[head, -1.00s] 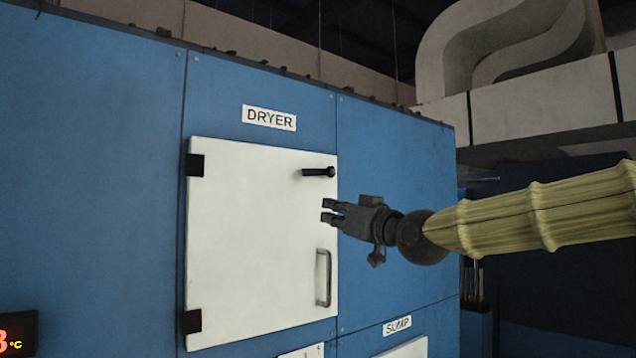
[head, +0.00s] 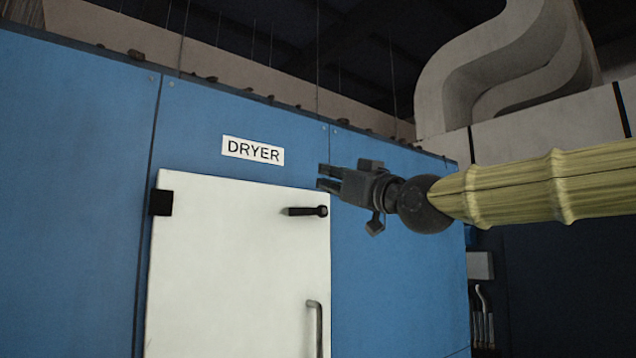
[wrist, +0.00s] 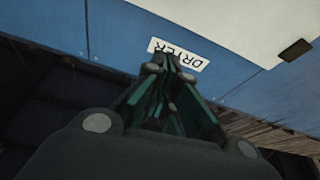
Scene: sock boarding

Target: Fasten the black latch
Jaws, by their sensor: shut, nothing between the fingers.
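The black latch (head: 306,211) is a short dark lever near the upper right corner of the white dryer door (head: 230,270). It lies about horizontal, its round pivot at the right and its handle pointing left across the door. My gripper (head: 319,176) is above and a little right of the latch in the head view, apart from it, with its fingers pointing left. In the wrist view the fingers (wrist: 167,60) come together in front of the dryer label, shut and empty. The latch is not visible in the wrist view.
A grey door handle (head: 315,325) stands out below the latch. The DRYER label (head: 253,150) is on the blue panel above the door. A black hinge (head: 161,202) is at the door's left edge. A large grey duct (head: 450,80) runs at the upper right.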

